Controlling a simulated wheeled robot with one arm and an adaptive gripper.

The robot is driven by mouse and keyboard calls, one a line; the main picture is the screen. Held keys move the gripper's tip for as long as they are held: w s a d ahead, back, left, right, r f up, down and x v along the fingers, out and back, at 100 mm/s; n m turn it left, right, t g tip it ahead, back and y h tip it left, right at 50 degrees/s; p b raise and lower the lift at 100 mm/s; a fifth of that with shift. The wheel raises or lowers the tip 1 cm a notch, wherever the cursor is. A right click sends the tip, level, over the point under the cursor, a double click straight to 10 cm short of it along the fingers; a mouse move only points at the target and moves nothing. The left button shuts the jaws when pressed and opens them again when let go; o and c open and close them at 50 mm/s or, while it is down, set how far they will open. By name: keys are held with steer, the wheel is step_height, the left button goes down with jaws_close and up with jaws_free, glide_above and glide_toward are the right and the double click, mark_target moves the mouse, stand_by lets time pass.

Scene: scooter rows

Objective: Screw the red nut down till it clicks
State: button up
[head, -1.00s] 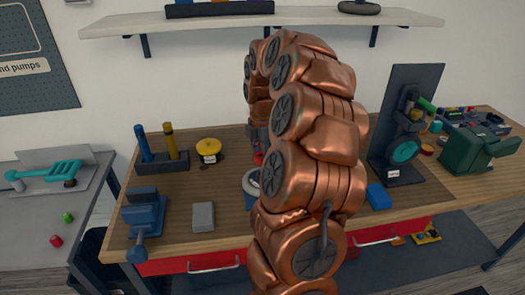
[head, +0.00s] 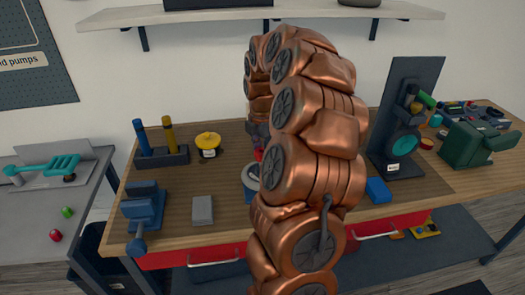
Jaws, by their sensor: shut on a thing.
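My gripper (head: 257,136) points down over the workbench, partly hidden by my copper arm. It is shut on the red nut (head: 258,154), of which only a small red part shows at the fingertips. Below the nut is a round blue-and-white fixture (head: 249,177), its right side hidden by my arm. I cannot tell how far down the nut sits or see the thread.
On the wooden bench (head: 175,222) are a blue vise (head: 143,208), a grey block (head: 202,211), a yellow round part (head: 208,141) and a blue block (head: 378,190). A dark upright stand (head: 410,120) and a green machine (head: 475,147) are right. A wall shelf (head: 270,22) hangs above.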

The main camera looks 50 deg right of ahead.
steer(key=shift+f+b, duration=0.85)
steer(key=shift+f, duration=0.75)
stand_by(1.0)
steer(key=o, duration=1.1)
steer(key=shift+r, duration=0.1)
step_height(320, 180, up, 12)
steer(key=shift+a, duration=0.1)
stand_by(0.3)
